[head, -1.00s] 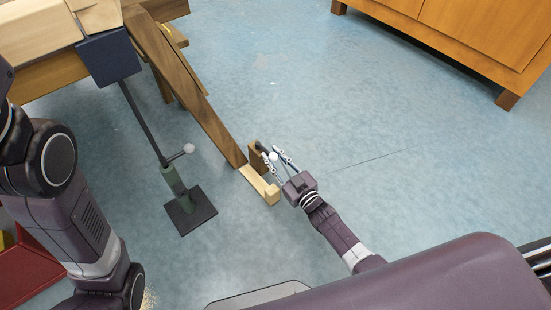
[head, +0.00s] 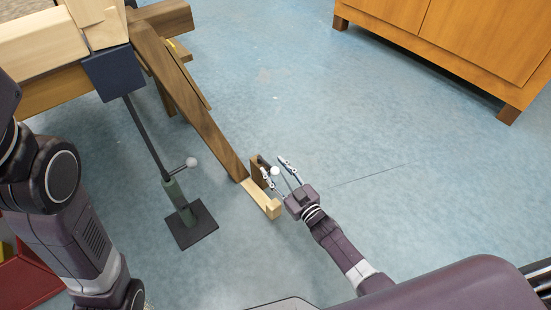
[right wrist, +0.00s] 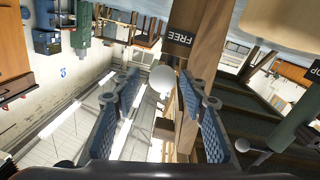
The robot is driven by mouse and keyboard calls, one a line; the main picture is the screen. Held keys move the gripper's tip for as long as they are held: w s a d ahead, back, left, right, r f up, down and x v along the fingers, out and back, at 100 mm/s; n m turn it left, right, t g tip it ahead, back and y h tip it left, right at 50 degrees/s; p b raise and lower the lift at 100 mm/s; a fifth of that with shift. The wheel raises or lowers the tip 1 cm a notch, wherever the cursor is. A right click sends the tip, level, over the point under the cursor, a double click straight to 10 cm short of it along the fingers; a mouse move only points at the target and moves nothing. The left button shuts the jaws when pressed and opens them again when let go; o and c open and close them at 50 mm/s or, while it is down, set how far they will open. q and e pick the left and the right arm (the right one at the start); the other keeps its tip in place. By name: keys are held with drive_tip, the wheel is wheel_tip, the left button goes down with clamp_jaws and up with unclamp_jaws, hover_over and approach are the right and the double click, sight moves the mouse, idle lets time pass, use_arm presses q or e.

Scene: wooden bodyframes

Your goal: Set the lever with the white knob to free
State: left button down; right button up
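The white knob (head: 275,171) of the lever is at the low end of the dark wooden beam (head: 205,115), beside a small wooden block. My right gripper (head: 277,168) is open with its two fingers spread on either side of the knob. In the right wrist view the white knob (right wrist: 162,79) shows between the blue-padded fingers (right wrist: 163,100), with visible gaps to both. A dark label reading FREE (right wrist: 182,40) is on the wooden post just beyond the knob. Most of the lever is hidden. My left arm shows at the left, but its gripper is out of view.
A wooden cabinet (head: 450,40) stands at the upper right. Blue floor between is clear.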

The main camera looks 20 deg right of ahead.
sight(275, 168)
wheel_tip(275, 168, up, 9)
drive_tip(key=shift+r, duration=0.1)
idle(0.4)
